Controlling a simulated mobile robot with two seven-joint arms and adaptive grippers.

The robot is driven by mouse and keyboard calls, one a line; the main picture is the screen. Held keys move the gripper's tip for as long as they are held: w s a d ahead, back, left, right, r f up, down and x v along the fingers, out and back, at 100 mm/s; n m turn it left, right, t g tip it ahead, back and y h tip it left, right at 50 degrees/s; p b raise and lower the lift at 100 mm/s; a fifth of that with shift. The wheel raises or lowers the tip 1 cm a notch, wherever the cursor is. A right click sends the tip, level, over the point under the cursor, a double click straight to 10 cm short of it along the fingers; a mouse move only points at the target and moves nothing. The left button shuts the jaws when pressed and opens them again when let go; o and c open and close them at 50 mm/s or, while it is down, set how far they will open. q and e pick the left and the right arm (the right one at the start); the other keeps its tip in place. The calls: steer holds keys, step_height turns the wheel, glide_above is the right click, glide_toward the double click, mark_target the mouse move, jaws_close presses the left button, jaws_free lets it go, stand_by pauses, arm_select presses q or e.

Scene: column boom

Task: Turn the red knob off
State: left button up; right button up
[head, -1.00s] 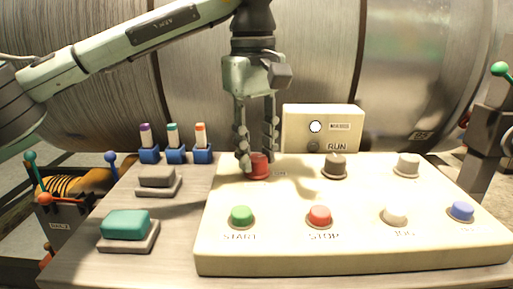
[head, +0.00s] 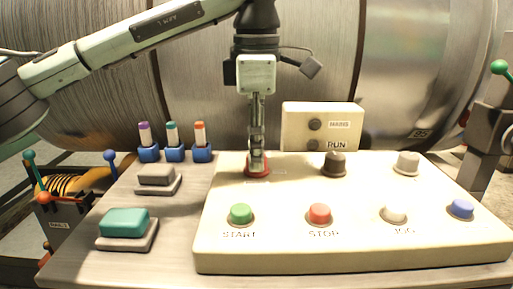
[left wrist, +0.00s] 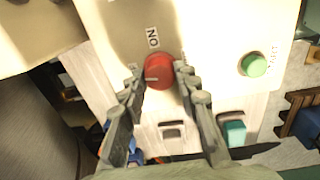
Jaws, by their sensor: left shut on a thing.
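The red knob (head: 266,172) is at the back left of the cream control panel (head: 300,250). My left gripper (head: 257,164) points down over it and is shut on it, with a finger on each side. In the head view the fingers are seen edge-on and hide much of the knob. In the left wrist view the knob (left wrist: 160,70) shows between the fingertips, with an ON label beside it and a pale mark near its left edge. My right gripper is not in view.
A box (head: 340,112) with two dark lamps, marked MAINS and RUN, stands behind the panel. A black knob (head: 334,165), a grey knob (head: 406,163) and several buttons, including START (head: 241,213) and STOP (head: 319,213), share the panel. A teal block (head: 124,222) sits left.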

arm_select(q)
steer(key=shift+n, duration=1.1)
steer(key=o, duration=1.2)
steer(key=shift+c, duration=0.2)
step_height(320, 180, up, 12)
steer(key=shift+s, duration=0.25)
